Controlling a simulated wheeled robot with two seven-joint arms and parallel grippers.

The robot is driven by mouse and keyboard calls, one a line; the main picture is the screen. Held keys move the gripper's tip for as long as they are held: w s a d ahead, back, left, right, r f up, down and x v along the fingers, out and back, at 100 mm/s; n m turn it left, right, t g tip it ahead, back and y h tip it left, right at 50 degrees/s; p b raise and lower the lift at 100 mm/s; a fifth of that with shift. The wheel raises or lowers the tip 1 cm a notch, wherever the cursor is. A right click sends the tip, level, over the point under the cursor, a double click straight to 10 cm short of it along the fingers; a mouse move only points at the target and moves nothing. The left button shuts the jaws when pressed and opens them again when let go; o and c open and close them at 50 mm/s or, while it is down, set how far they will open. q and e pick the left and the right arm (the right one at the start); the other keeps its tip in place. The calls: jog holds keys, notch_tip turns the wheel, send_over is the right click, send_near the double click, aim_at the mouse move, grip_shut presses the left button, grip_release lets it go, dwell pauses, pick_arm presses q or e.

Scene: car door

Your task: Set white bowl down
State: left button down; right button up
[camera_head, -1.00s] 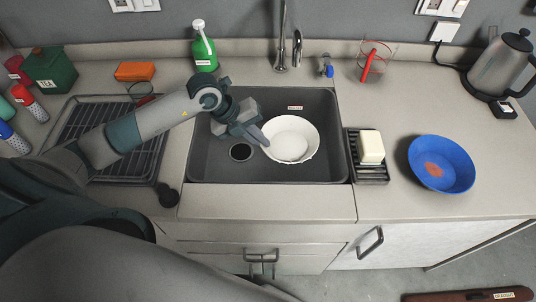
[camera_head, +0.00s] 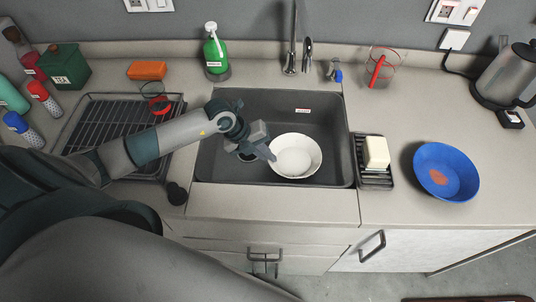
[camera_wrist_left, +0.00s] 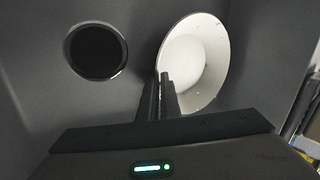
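The white bowl (camera_head: 297,158) is inside the dark sink (camera_head: 222,172), right of its middle. It is round, with its open side up. My left gripper (camera_head: 271,154) reaches in from the left and is at the bowl's left rim. In the left wrist view the two fingers (camera_wrist_left: 161,95) are close together with the rim of the bowl (camera_wrist_left: 205,62) between them. I cannot tell whether the bowl touches the sink floor. The drain (camera_wrist_left: 96,52) is clear of the bowl. My right gripper is not in view.
A soap rack (camera_head: 373,180) with a pale block stands right of the sink, and a blue bowl (camera_head: 440,185) beyond it. The faucet (camera_head: 290,62) is behind the sink.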

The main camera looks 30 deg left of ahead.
pick_arm(q)
jog(key=shift+f, duration=0.1)
jog(key=c, duration=2)
grip_release()
jog(key=shift+a, duration=0.1)
jog(key=b+v, duration=0.2)
jog(key=v, duration=1)
jog(key=shift+b, duration=0.35)
